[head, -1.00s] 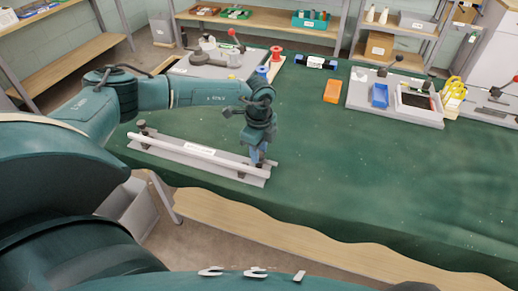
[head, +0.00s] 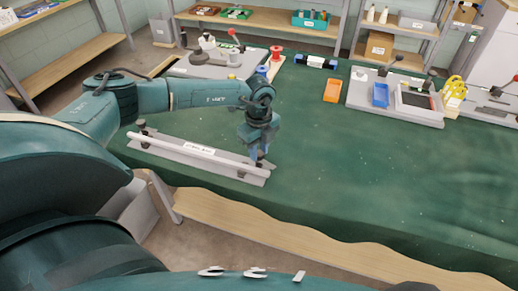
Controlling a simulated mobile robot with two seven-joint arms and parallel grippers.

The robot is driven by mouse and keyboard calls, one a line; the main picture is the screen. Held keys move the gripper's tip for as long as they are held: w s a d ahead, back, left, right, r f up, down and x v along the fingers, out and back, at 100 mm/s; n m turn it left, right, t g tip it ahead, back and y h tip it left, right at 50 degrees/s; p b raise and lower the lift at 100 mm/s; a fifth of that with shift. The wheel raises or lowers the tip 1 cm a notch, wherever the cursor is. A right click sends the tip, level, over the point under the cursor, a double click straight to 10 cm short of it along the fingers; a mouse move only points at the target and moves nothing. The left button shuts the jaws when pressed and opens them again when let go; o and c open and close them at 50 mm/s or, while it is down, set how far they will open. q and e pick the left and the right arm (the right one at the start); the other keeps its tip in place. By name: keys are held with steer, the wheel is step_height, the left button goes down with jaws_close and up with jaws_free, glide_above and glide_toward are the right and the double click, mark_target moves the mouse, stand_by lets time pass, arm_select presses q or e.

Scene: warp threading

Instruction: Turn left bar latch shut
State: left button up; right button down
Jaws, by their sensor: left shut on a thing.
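The left bar (head: 200,150) is a long pale rail with a white label, lying on a grey base near the front left edge of the green table. A dark latch knob (head: 144,126) stands at its far left end. My left gripper (head: 257,162) points down at the bar's right end, shut on the small latch there. The latch itself is mostly hidden by the fingers, so its angle cannot be told. My right gripper is not in view.
The green table (head: 330,190) is clear to the right of the bar. Red and blue spools (head: 276,53), an orange tray (head: 332,91) and a grey board with a blue bin (head: 380,95) stand farther back. The table's front edge is close to the bar.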

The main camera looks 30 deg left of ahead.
arm_select(q)
steer(key=m, duration=0.3)
steer(key=shift+m+b, duration=0.3)
steer(key=shift+m, duration=0.1)
steer(key=m+b, duration=0.1)
steer(key=m, duration=0.2)
steer(key=shift+m, duration=0.3)
steer(key=m+b, duration=0.1)
steer(key=m, duration=0.1)
steer(key=shift+m, duration=0.4)
steer(key=shift+m+b, duration=0.35)
steer(key=shift+m, duration=1.55)
steer(key=shift+m+b, duration=0.3)
steer(key=shift+b, duration=0.05)
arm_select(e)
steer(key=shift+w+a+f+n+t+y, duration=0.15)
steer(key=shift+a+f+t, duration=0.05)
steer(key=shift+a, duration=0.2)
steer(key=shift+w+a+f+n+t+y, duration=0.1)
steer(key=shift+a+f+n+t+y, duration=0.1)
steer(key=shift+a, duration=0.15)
arm_select(q)
steer(key=o, duration=1)
steer(key=shift+c, duration=0.2)
